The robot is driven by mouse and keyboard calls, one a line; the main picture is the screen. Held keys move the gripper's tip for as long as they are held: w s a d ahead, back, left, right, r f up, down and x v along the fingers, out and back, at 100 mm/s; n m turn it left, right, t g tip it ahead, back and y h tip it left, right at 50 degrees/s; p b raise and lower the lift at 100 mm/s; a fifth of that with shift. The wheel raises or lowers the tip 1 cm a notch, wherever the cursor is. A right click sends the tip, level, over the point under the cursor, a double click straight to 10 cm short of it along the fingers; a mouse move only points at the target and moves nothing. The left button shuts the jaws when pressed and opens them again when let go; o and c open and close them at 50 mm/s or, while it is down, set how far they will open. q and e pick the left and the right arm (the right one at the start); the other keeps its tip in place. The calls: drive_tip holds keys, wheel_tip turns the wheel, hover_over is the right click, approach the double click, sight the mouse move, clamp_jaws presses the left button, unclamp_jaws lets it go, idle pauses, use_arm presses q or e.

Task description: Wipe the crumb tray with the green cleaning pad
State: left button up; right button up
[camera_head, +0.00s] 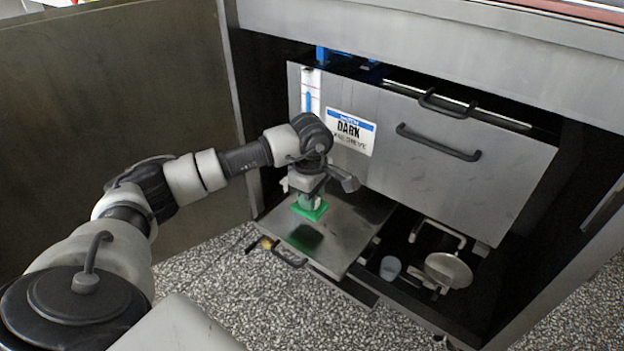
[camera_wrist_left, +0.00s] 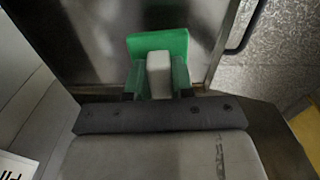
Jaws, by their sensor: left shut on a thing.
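The green cleaning pad (camera_head: 311,209) is held in my left gripper (camera_head: 312,198). In the left wrist view the pad (camera_wrist_left: 158,45) shows with a pale grip block (camera_wrist_left: 158,74) between the fingers of my left gripper (camera_wrist_left: 158,78). The crumb tray (camera_head: 345,240) is a flat metal sheet pulled out low at the front of the machine, with a dark handle on its front edge. The pad is over the tray, and a dark patch lies on the tray just below it. I cannot tell whether pad and tray touch. My right gripper is not in view.
A metal wall (camera_head: 115,120) stands at left. Speckled floor lies in front.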

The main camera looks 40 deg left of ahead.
use_arm(q)
drive_tip(key=shift+r+p, duration=0.3)
drive_tip(key=shift+r, duration=0.4)
drive_tip(key=shift+r+p, duration=0.7)
drive_tip(key=shift+r, duration=0.25)
